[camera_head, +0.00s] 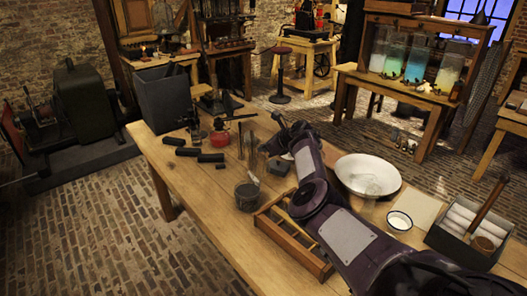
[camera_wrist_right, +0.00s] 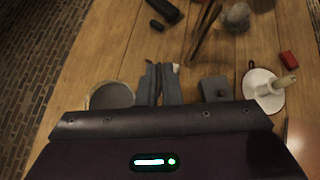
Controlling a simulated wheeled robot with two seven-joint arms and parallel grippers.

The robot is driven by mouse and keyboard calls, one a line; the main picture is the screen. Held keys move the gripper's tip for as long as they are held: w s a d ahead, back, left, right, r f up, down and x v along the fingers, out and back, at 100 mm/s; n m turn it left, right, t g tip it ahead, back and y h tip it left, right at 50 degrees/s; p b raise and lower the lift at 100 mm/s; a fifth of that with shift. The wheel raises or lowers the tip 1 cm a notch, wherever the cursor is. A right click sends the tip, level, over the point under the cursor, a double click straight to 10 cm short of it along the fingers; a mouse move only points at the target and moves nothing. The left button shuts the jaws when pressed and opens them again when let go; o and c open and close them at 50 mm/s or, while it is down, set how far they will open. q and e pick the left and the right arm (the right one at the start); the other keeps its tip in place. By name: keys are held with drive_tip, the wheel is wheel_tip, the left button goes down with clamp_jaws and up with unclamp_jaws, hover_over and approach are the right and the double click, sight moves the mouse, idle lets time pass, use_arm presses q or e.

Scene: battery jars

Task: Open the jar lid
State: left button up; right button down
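A round, dark grey jar (camera_head: 248,196) stands upright on the wooden table, left of the slatted wooden frame. It appears in the right wrist view as a round shape with a pale rim (camera_wrist_right: 110,96), partly cut off by my gripper body. I cannot clearly tell its lid from its body. My right arm reaches in from the lower right, and its gripper (camera_head: 263,160) points down beyond the jar. In the wrist view its two grey fingers (camera_wrist_right: 159,84) are close together with nothing visible between them, right of the jar and apart from it. My left gripper is out of view.
A small dark block (camera_head: 278,168) and a candle in a white dish (camera_wrist_right: 265,92) lie right of the fingers. Dark cylinders (camera_head: 210,158), a red-based burner (camera_head: 220,138), a grey box (camera_head: 163,98) and a white basin (camera_head: 367,172) also occupy the table. The left front tabletop is clear.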

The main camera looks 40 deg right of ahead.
drive_tip(key=shift+f, duration=0.1)
drive_tip(key=c, duration=1.9)
unclamp_jaws()
drive_tip(key=shift+s, duration=0.1)
drive_tip(key=v, duration=0.7)
drive_tip(key=shift+s, duration=0.2)
drive_tip(key=shift+d, duration=0.1)
